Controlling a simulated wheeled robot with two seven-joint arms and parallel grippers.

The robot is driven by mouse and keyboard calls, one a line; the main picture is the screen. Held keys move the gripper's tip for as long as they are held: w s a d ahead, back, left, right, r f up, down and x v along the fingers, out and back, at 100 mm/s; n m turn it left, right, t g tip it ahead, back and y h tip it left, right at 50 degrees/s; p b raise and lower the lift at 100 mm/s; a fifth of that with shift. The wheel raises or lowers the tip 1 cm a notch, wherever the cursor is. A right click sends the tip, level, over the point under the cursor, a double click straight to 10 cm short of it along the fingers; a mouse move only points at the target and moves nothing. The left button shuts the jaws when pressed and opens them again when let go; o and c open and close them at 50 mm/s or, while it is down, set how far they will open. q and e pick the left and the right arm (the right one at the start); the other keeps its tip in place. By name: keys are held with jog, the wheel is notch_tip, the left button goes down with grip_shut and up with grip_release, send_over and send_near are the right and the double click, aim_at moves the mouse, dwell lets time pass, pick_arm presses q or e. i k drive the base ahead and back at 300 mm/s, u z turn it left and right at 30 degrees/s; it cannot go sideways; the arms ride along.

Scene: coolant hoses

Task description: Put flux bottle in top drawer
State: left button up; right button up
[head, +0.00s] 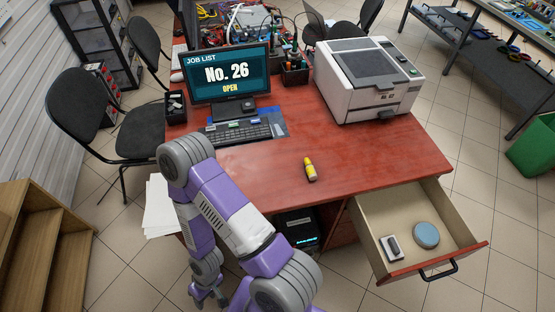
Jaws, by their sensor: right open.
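The flux bottle (311,172), small and yellow with a dark label, is on the red desk near its front edge. The top drawer (372,217) is pulled out at the desk's right front. It holds a round blue thing and a small dark-and-white block, with bare floor around them. My right gripper (209,297) is open at the bottom of the view, low in front of the desk, well apart from the bottle and the drawer. It is partly hidden by my own arm. My left gripper is not in view.
The red desk (265,168) is clear around the bottle. A monitor (229,75) and keyboard (238,132) stand at its left, a white printer (362,82) at its back right. Black chairs and wooden steps (38,240) are at the left, a green bin (532,148) at the right.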

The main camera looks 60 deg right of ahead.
aim_at(391, 220)
jog(key=i, duration=0.35)
jog(key=z, duration=1)
